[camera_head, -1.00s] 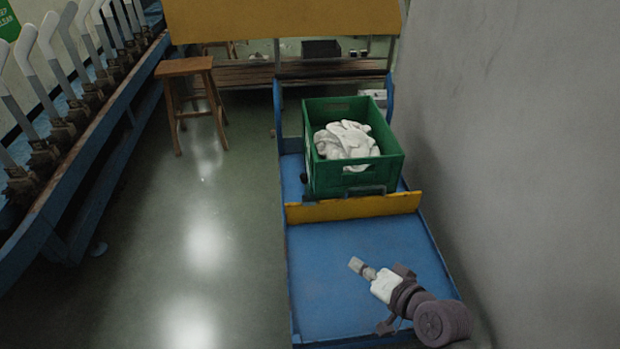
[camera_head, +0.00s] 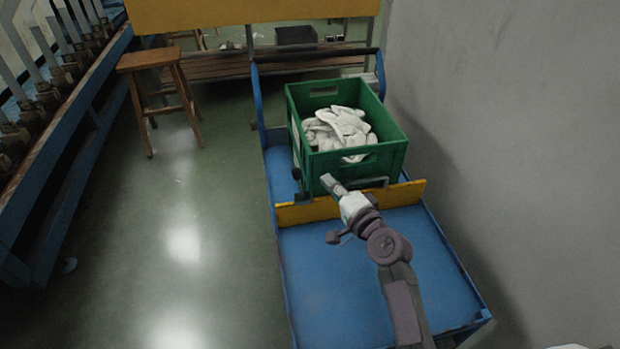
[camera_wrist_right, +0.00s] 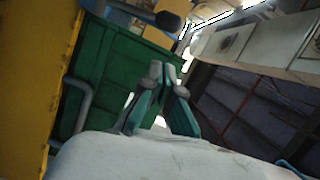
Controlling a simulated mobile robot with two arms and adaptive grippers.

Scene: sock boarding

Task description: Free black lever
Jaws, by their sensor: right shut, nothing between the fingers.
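My right gripper (camera_head: 329,184) reaches in over the cart's lower deck. Its fingertips are at the near face of the green crate (camera_head: 362,160), close to the yellow board. In the right wrist view the gripper (camera_wrist_right: 165,72) has its fingers together with nothing between them. A dark grey bent bar (camera_head: 370,182) sits at the foot of the crate, right of the fingertips. A grey bar also shows in the wrist view (camera_wrist_right: 87,100), left of the fingers. A rounded black end (camera_wrist_right: 168,21) shows above the fingers. I cannot tell which is the black lever. My left gripper is out of view.
The crate holds white socks (camera_head: 342,127) on the blue cart (camera_head: 310,275), behind a yellow board (camera_head: 405,193). A grey wall (camera_head: 500,130) is close on the right. A wooden stool (camera_head: 150,62) and blue sock-board rack are left. The floor between is clear.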

